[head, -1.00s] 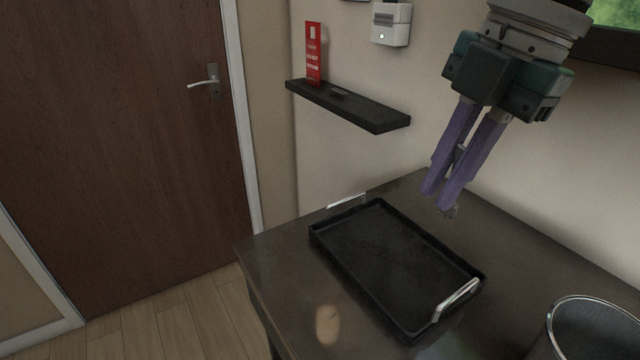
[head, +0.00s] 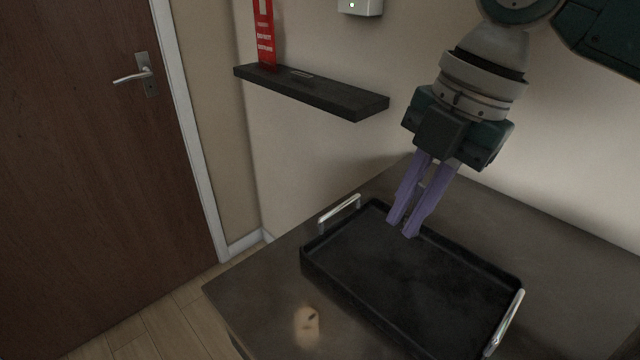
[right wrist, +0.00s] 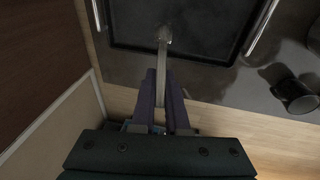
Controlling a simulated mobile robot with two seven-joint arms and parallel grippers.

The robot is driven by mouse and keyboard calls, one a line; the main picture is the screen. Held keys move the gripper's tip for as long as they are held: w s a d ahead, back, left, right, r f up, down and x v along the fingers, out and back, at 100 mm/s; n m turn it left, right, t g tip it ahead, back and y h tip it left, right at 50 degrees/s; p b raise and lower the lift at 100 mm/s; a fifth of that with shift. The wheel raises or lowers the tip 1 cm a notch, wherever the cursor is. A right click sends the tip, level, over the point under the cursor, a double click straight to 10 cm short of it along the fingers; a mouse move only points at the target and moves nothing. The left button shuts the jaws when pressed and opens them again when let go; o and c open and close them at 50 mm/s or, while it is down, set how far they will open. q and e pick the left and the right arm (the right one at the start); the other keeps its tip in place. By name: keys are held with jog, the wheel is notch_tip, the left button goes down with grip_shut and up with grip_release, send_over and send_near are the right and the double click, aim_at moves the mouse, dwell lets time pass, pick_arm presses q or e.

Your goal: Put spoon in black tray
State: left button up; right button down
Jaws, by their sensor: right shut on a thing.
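The black tray (head: 400,275) lies on the dark vanity top, with a silver handle at each end. It also shows at the top of the right wrist view (right wrist: 206,48). My right gripper (head: 403,228) points down over the tray's back edge in the head view. It is shut on the spoon (right wrist: 162,52), which reaches out beyond the purple fingers toward the tray in the right wrist view. In the head view the spoon is mostly hidden by the fingers. I cannot tell whether its tip touches the tray. My left gripper is not in view.
A black wall shelf (head: 315,90) with a red sign (head: 264,35) hangs behind the vanity. A dark cup (right wrist: 294,94) stands beside the tray in the right wrist view. The vanity top (head: 480,215) behind the tray is clear.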

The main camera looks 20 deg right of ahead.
notch_tip(320, 180, down, 8)
jog(key=shift+f+b, duration=0.1)
jog(key=shift+b, duration=0.25)
jog(key=shift+f, duration=0.1)
jog(key=c, duration=0.9)
grip_release()
jog(key=shift+r, duration=0.4)
jog(key=w+p+v, duration=0.1)
jog(key=v, duration=1)
jog(key=s+a+f+m+t, duration=0.1)
jog(key=s+a+f+m, duration=0.6)
jog(key=s+a, duration=0.15)
jog(key=s+d+m, duration=0.1)
jog(key=s+m, duration=0.2)
jog(key=m, duration=0.1)
jog(key=s+d+m+t+h, duration=0.1)
jog(key=s+m, duration=0.2)
jog(key=m, duration=0.2)
jog(key=s+d+m+h, duration=0.1)
jog(key=s+m, duration=0.2)
jog(key=m, duration=0.1)
jog(key=shift+s+d+m, duration=0.15)
jog(key=shift+d+m, duration=0.15)
jog(key=shift+m, duration=0.1)
